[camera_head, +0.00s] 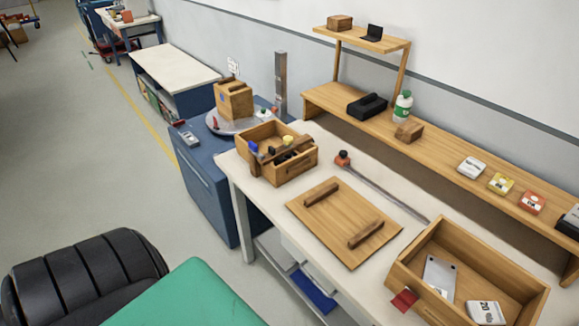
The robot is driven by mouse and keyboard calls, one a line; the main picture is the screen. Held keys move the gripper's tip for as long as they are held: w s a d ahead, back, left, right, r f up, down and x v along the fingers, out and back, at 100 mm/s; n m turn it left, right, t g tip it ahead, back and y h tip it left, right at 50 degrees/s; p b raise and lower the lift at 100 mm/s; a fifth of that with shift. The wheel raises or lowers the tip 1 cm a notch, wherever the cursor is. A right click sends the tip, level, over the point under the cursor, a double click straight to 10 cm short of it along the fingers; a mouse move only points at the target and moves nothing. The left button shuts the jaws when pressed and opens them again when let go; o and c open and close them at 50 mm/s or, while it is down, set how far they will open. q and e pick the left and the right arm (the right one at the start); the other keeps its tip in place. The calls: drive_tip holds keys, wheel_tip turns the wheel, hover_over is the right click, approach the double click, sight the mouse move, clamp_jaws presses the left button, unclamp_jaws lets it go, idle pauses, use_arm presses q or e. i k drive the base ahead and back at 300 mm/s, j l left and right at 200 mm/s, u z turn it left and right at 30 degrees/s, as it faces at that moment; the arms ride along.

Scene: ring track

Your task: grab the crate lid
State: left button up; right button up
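The crate lid (338,224) is a flat square wooden board with two dark brown bar handles on top. It lies flat on the white workbench (415,222), near the front edge. A small open wooden crate (287,172) with a dark bar handle and several items in it stands to the left of the lid. A larger open wooden crate (403,272) stands to the right of the lid and holds a grey plate and a white box. Neither of my grippers is in view, and nothing is seen touching the lid.
A thin rod with an orange-and-dark end (343,158) lies behind the lid. A wooden shelf (440,156) with a bottle, a black case and small boxes runs along the back. A blue cabinet (205,185) stands left. A black ribbed object (85,280) and green surface (185,300) fill the lower left.

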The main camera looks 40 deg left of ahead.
sight(353, 228)
drive_tip(key=u, duration=0.9)
